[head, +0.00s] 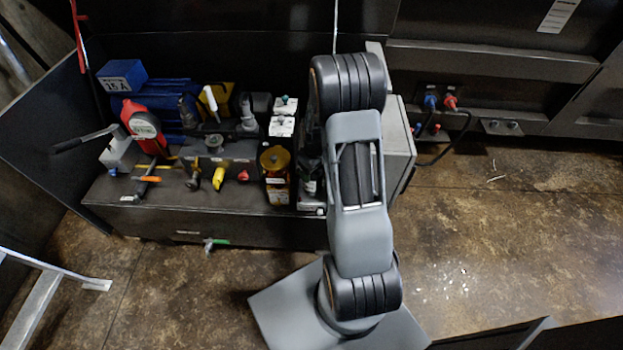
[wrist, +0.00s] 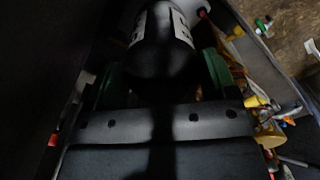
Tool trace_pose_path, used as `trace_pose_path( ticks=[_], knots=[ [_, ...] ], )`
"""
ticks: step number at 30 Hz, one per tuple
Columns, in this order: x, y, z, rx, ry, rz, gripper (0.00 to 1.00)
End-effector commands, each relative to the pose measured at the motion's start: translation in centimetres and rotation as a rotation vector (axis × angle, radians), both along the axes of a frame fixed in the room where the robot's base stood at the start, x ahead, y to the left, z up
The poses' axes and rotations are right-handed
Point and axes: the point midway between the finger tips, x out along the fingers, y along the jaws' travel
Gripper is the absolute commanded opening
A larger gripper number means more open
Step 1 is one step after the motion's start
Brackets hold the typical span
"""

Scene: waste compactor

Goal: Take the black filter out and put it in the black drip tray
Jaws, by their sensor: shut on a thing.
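The black filter (wrist: 160,55) is a dark cylinder with white labels at the top of the wrist view. My gripper (wrist: 164,78) is shut on it, with a dark green finger on each side of the cylinder. In the head view my arm covers the gripper and the filter. I cannot pick out the black drip tray for certain in either view.
The black compactor bench (head: 145,205) holds a blue motor (head: 175,108), a red device (head: 145,130), an amber filter bowl (head: 275,162) and yellow-handled valves (head: 219,179). A grey box (head: 398,140) stands right of my arm. The brown floor (head: 510,230) at right is mostly clear.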

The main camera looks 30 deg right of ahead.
Motion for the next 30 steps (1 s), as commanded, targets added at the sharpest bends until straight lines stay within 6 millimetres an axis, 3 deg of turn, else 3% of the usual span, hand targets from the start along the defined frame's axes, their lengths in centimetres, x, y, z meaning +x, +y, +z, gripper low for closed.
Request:
trace_pose_path(
  ticks=[1, 8, 18, 29, 30],
  knots=[
    [-0.45, -0.23, -0.21, -0.005, 0.016, 0.181, 0.35],
    [-0.41, -0.21, -0.20, -0.006, 0.015, 0.197, 0.35],
    [-0.25, -0.55, -0.14, -0.004, 0.013, 0.554, 0.35],
    [-0.14, -0.78, -0.03, -0.005, 0.010, 0.628, 0.35],
    [-0.13, -0.79, -0.01, -0.006, 0.010, 0.628, 0.80]
  ],
)
